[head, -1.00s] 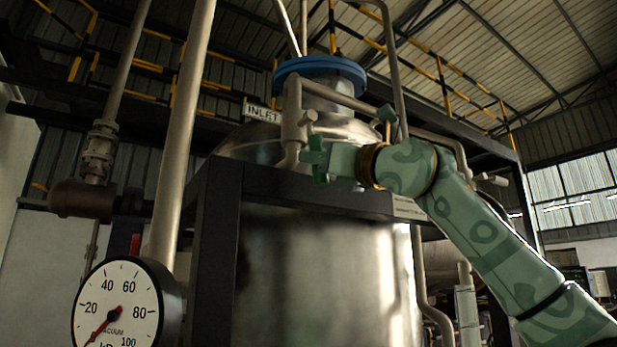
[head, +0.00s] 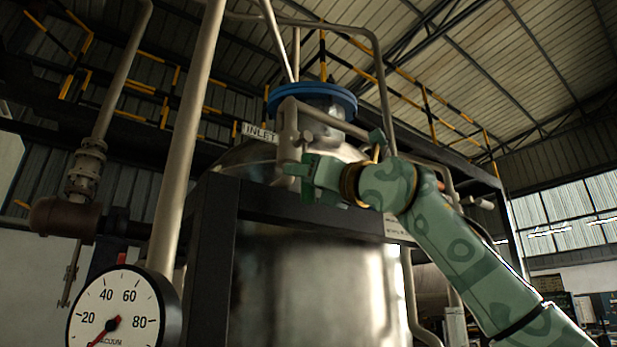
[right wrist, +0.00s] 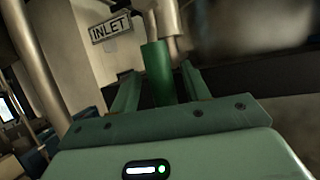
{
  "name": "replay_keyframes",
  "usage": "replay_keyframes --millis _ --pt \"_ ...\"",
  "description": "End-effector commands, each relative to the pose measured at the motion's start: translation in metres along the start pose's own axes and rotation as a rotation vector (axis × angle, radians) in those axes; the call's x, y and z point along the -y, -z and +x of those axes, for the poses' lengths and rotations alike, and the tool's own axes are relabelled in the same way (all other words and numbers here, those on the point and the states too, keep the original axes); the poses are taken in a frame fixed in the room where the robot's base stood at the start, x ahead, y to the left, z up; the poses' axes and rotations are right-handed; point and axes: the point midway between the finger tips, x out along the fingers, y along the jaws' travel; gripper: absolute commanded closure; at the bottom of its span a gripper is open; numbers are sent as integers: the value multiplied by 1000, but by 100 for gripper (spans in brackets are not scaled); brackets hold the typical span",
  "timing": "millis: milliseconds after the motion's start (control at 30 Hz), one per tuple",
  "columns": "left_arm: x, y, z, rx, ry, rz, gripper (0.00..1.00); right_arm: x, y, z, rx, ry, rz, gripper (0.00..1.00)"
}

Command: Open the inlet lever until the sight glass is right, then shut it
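The INLET label (head: 258,132) hangs by the inlet valve and pipe (head: 287,130) on top of the steel vessel; the label also shows in the right wrist view (right wrist: 110,27). In the right wrist view, a green cylindrical lever grip (right wrist: 157,72) stands between the fingers of my right gripper (right wrist: 160,85). The fingers are apart, with narrow gaps seen on both sides of the grip. My left gripper is out of view.
A round vacuum gauge (head: 122,310) is at lower left, its needle low on the scale. A dark frame (head: 210,240) runs around the steel vessel (head: 310,285), close under my right arm. A thick pale pipe (head: 186,140) rises at left.

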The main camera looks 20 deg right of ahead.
Motion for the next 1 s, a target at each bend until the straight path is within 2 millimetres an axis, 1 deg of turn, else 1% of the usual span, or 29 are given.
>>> replay_keyframes --millis 233,367,467,600,800,900,1000 --pt "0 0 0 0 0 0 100 0 1 0 -1 1 -2 54" --pt "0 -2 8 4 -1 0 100 1 3 -10 0 1 -4 54" --pt "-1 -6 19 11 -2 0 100 2 6 -30 0 2 -5 54" --pt "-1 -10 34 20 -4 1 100 3 6 -67 1 3 -5 54" --pt "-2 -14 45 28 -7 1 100 1 4 -120 0 2 -3 54" --pt "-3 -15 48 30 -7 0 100 1 4 -140 -1 2 -3 54" --pt "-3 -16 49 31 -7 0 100 0 2 -153 0 1 -3 54"
